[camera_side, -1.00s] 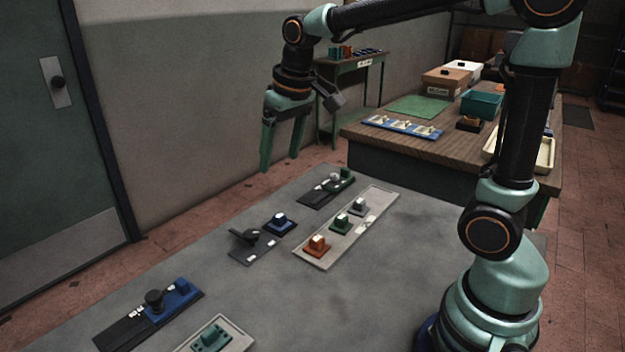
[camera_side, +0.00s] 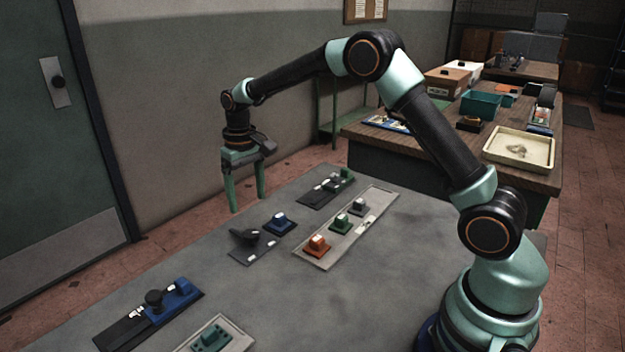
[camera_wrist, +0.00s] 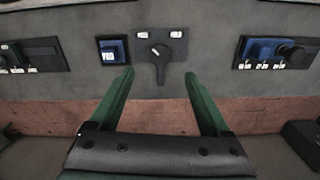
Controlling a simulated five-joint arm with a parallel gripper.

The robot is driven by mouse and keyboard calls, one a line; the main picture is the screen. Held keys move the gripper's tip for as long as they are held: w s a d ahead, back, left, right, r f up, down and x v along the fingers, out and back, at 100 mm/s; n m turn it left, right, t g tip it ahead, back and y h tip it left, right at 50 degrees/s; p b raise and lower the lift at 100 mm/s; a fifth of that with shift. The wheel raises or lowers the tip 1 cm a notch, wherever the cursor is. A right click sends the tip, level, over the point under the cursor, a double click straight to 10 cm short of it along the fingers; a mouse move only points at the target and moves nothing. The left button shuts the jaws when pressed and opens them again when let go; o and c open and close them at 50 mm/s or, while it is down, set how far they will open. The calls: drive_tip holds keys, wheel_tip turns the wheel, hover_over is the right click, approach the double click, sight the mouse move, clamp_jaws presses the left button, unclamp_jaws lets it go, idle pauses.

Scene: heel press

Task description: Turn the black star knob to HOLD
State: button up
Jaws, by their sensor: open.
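A black knob with a long tail (camera_side: 243,237) sits on a grey plate (camera_side: 251,257) near the table's left edge. It shows in the middle of the wrist view (camera_wrist: 159,56), with a pale pointer mark on its hub and two small white labels beyond it, too small to read. Another dark, round-headed knob (camera_side: 154,299) stands beside a blue block on a black plate; I cannot make out which has a star shape. My gripper (camera_side: 248,204) is open and empty, fingers down, above and beyond the tailed knob, apart from it. In the wrist view its fingertips (camera_wrist: 158,73) flank the knob's tail.
A blue block (camera_side: 281,222) is close beside the tailed knob. A pale tray (camera_side: 318,262) with several coloured blocks and a black plate (camera_side: 313,199) lie to its right. Bare grey tabletop (camera_side: 285,295) is clear in front.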

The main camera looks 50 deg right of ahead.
sight(251, 233)
wheel_tip(251, 233, down, 10)
drive_tip(key=shift+r, duration=0.2)
clamp_jaws()
